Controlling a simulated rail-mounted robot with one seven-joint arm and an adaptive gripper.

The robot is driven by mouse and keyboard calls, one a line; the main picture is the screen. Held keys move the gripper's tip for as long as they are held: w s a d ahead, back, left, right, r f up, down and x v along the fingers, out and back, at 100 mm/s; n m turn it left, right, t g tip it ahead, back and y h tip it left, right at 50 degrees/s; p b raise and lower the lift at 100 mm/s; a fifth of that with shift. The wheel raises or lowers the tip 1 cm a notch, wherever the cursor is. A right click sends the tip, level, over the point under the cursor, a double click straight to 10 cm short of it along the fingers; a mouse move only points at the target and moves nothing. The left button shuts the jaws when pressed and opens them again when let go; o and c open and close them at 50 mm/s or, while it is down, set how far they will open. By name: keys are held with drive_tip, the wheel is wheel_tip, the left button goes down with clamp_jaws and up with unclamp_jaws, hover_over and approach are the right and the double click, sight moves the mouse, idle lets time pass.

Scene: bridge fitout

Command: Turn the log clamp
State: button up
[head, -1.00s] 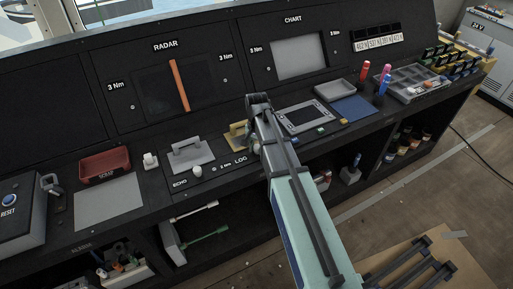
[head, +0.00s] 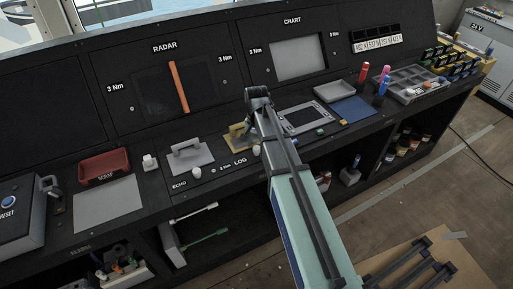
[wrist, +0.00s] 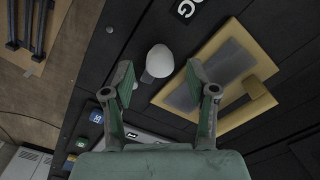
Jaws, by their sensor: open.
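The log clamp appears to be the white rounded knob (wrist: 159,61) by the LOG lettering. In the wrist view it lies between and just beyond the fingertips, with gaps on both sides. In the head view the knob (head: 257,150) shows beside my arm. My gripper (wrist: 160,76) is open and empty, with its two fingers apart. In the head view its fingers are hidden behind the arm. A yellow frame with a grey plate and a handle (wrist: 238,39) lies close by the right finger; it also shows in the head view (head: 236,133).
A similar white knob (head: 196,172) stands by the ECHO lettering, near a grey plate with a handle (head: 190,156). A grey framed panel (head: 304,117) lies right of my arm. A red tray (head: 104,166) sits at the left. The console slopes up behind.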

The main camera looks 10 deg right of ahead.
sight(257, 147)
wheel_tip(257, 147, up, 9)
idle(0.3)
drive_tip(key=shift+d, duration=0.15)
